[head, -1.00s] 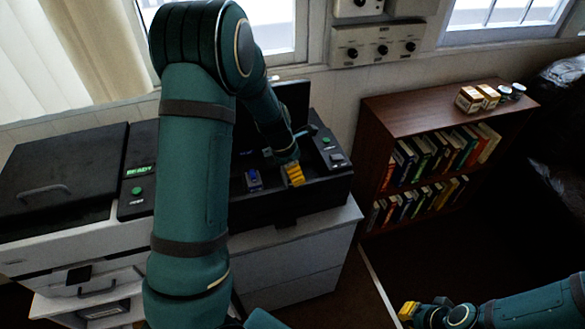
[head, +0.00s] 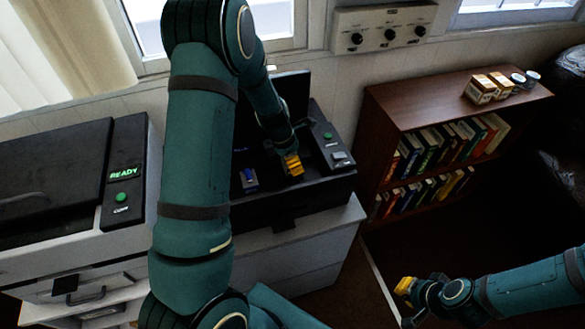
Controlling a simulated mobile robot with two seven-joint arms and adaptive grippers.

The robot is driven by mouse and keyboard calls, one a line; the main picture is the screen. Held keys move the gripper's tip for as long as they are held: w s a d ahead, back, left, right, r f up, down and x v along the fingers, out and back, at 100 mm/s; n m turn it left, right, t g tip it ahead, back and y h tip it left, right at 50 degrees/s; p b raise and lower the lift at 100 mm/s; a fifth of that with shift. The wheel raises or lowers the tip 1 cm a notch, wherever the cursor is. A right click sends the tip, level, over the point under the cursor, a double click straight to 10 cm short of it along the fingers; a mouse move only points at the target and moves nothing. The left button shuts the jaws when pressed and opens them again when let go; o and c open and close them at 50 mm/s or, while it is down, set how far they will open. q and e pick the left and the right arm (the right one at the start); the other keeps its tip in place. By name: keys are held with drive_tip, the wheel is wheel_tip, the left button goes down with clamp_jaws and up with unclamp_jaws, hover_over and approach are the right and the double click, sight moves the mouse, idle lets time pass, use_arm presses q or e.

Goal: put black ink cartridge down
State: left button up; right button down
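My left arm reaches over the open dark printer bay (head: 285,212). The yellow fingertips of my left gripper (head: 292,165) are low in the right part of the bay, and the wrist and arm hide much of it. I cannot make out the black ink cartridge; if it is at the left fingertips, it blends into the dark bay. A blue-topped cartridge (head: 249,179) sits in the bay left of those fingertips. My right gripper (head: 405,286), with yellow fingertips, is at the lower right, away from the printer. I see nothing in it, and its finger gap is unclear.
The raised dark bay cover (head: 290,92) is behind my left wrist. A brown bookshelf (head: 425,97) with books, small boxes and cans stands right. Dark floor lies before it.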

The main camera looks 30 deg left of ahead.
use_arm(q)
wheel_tip(320, 180, down, 3)
drive_tip(key=shift+f, duration=0.4)
drive_tip(key=shift+b, duration=0.35)
drive_tip(key=o, duration=1.2)
drive_tip(key=shift+f, duration=0.1)
